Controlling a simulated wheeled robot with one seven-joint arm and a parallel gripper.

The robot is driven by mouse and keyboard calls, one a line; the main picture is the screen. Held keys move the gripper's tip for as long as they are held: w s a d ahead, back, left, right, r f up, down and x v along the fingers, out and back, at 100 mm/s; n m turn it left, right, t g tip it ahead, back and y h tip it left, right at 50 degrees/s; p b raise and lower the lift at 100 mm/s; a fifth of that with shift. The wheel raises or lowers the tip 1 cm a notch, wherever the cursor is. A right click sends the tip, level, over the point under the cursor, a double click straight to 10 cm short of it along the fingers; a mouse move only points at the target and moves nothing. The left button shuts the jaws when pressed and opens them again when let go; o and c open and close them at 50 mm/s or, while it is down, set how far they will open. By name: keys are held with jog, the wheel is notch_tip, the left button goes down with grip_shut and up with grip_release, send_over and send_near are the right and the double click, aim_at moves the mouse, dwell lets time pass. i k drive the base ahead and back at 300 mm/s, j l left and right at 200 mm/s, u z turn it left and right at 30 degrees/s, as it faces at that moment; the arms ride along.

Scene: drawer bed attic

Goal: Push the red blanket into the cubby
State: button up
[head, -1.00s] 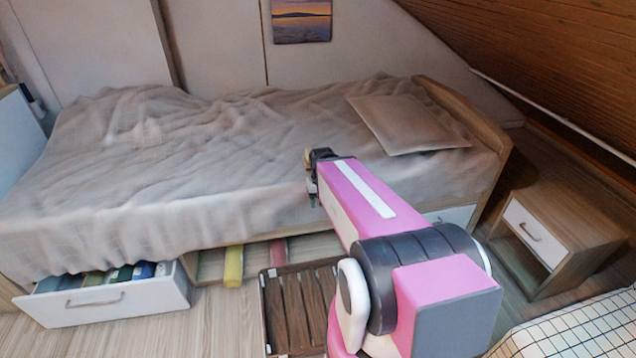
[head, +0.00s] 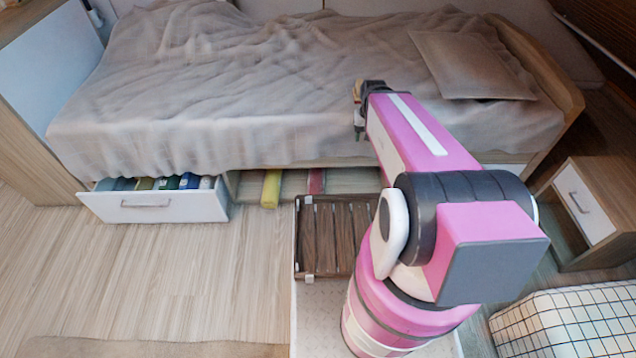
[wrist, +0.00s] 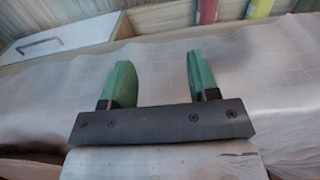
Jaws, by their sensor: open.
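The red blanket (head: 316,181) is a rolled bundle lying low at the cubby (head: 343,181) opening under the bed. Its near end shows below the bed's edge; the rest is hidden under the bed. It also shows at the top of the wrist view (wrist: 208,10). My gripper (head: 359,124) is above the bed's front edge, up and right of the red blanket in the head view. In the wrist view its two green fingers (wrist: 158,78) are spread apart with nothing between them, over the bed cover.
A yellow roll (head: 271,188) lies left of the red one. An open drawer (head: 155,206) with several items sticks out further left. A dark slatted rack (head: 335,237) stands in front of the cubby. A nightstand (head: 585,212) is at the right. Floor at left is clear.

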aim_at(316, 181)
jog(key=k+j, duration=0.1)
jog(key=j, duration=0.35)
jog(key=k+j, duration=0.1)
jog(key=j, duration=0.8)
jog(key=k+j+z, duration=0.1)
jog(key=j, duration=0.35)
jog(key=k+j, duration=0.15)
jog(key=j, duration=0.3)
jog(key=k+j, duration=0.1)
jog(key=j, duration=0.35)
jog(key=k+j, duration=0.1)
jog(key=j, duration=0.35)
jog(key=z, duration=0.05)
